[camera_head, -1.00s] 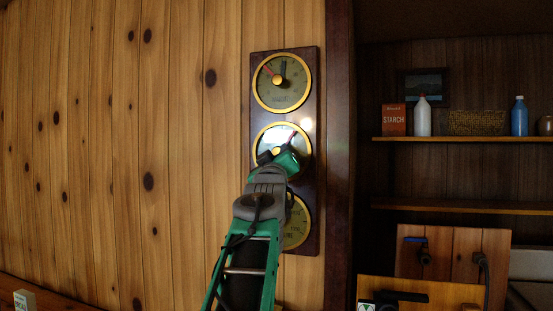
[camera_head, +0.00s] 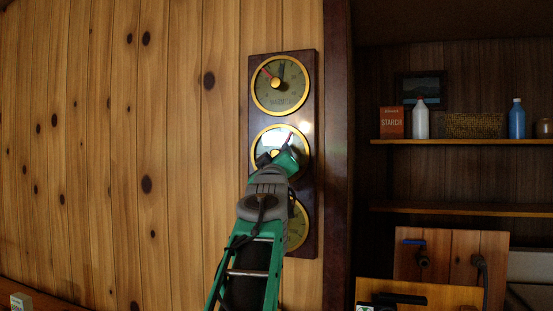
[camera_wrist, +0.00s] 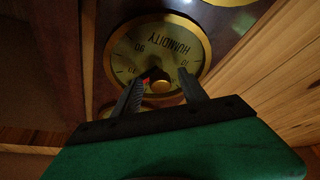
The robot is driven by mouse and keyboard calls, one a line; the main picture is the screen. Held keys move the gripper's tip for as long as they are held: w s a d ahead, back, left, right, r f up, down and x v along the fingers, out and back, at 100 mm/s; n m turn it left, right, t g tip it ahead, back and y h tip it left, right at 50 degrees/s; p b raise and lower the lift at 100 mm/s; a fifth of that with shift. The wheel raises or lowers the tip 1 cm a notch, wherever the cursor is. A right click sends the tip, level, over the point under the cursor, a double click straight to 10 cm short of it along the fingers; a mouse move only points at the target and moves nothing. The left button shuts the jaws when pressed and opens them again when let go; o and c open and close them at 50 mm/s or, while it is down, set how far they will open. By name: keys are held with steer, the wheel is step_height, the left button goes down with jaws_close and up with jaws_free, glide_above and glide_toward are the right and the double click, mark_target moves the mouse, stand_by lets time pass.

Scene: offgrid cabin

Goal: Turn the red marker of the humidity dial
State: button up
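The humidity dial (camera_wrist: 125,58) is a round gold-rimmed gauge, seen upside down in the wrist view. In the head view it appears to be the middle dial (camera_head: 259,134) of three on a dark board. A small piece of the red marker (camera_wrist: 146,80) shows near the gold centre knob (camera_wrist: 162,87), close to the left finger. My gripper (camera_wrist: 163,73) is open, with its two fingers apart over the dial face on either side of the knob. Contact with the marker cannot be told. In the head view my gripper (camera_head: 276,158) covers the dial's lower part.
The upper dial (camera_head: 280,99) is clear of my arm. The lower dial (camera_head: 298,230) is partly hidden by it. All sit on the dark board (camera_head: 310,180) on a plank wall. Shelves (camera_head: 460,141) with bottles and a starch box stand at the right.

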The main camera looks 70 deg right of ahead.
steer(key=b+v, duration=0.3)
steer(key=v, duration=0.4)
steer(key=shift+a, duration=0.4)
steer(key=shift+s+f, duration=0.1)
steer(key=shift+s, duration=0.05)
steer(key=w+a+f+n+t+y+p, duration=0.1)
steer(key=w+a+f+t+y, duration=0.1)
steer(key=w+a+f+y, duration=0.45)
steer(key=w+a+f+n+t+y+p, duration=0.1)
steer(key=w+a+f+t, duration=0.15)
steer(key=w+f, duration=0.85)
steer(key=w+a+f+n+g+y, duration=0.1)
steer(key=w+a+f+y, duration=0.25)
steer(key=a+f, duration=0.4)
steer(key=w+a+f+n+y, duration=0.1)
steer(key=w+a+f+y, duration=0.25)
steer(key=a+f, duration=0.35)
steer(key=s+a+f+n+g+y+p, duration=0.1)
steer(key=a+f+g+y, duration=0.1)
steer(key=a+f, duration=0.55)
steer(key=s+a+f+n+g+y+p, duration=0.1)
steer(key=a+f+y, duration=0.3)
steer(key=a, duration=0.7)
steer(key=s+a+f+n+g, duration=0.1)
steer(key=s+a+f+g, duration=0.3)
steer(key=s+a+f, duration=0.5)
steer(key=shift+s+a+f+p, duration=0.25)
steer(key=shift+a+f+p, duration=0.15)
steer(key=shift+f, duration=0.1)
